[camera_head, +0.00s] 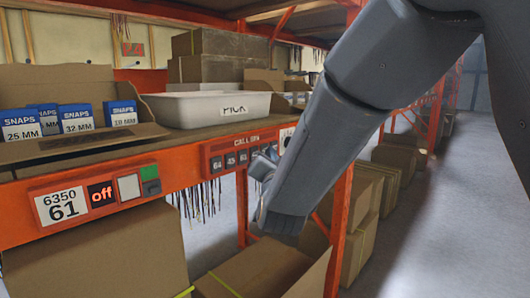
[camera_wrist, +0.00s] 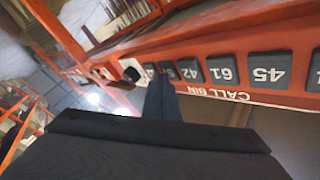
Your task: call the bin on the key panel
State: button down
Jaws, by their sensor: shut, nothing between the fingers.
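The key panel (camera_head: 232,153), marked CALL BIN, is on the orange shelf beam in the head view. Its dark keys run in a row, with 64 (camera_head: 216,163) at the left end. The wrist view shows the panel upside down, with keys 45 (camera_wrist: 268,68), 61 (camera_wrist: 222,69) and 42 (camera_wrist: 190,69) clear. My gripper (camera_head: 262,168) is shut and empty in front of the panel's right part. In the wrist view its fingers (camera_wrist: 162,88) overlap keys beyond 42, partly hiding their numbers. I cannot tell whether they touch a key.
A shelf label 6350 61 (camera_head: 62,205) has a display reading off (camera_head: 101,194). A white PICK tray (camera_head: 205,110) and blue SNAPS boxes (camera_head: 76,118) stand on the shelf. Cardboard boxes (camera_head: 105,255) sit below. The aisle floor (camera_head: 455,200) at right is clear.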

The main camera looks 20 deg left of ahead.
jog(key=shift+a, duration=0.2)
jog(key=shift+d, duration=0.1)
dwell(0.4)
jog(key=shift+s+d, duration=0.25)
jog(key=shift+d, duration=0.45)
jog(key=d, duration=0.1)
jog(key=s+d, duration=0.1)
jog(key=d, duration=0.1)
jog(key=s+d+b, duration=0.1)
jog(key=shift+d, duration=0.3)
dwell(0.6)
